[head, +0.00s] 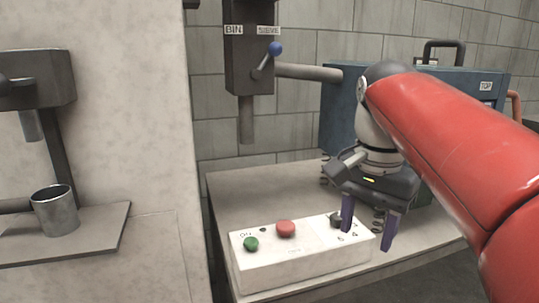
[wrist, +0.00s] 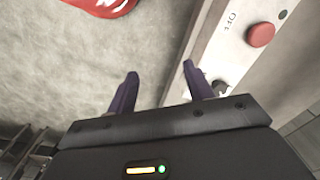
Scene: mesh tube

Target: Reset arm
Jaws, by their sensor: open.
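My gripper (head: 368,232) hangs at the end of my red arm in the head view, fingers pointing down, open, with nothing between the purple fingers. It is in front of the right end of a white control box (head: 301,265), over the dark dial there. In the wrist view the two fingertips (wrist: 160,74) are apart, and the dial (wrist: 219,88) shows just beside the right fingertip. I cannot tell whether a finger touches it. The box also carries a green button (head: 251,244) and a red button (head: 285,228).
A blue machine (head: 342,110) is behind my gripper. A metal cup (head: 55,210) stands on a ledge at left, past a pale wall.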

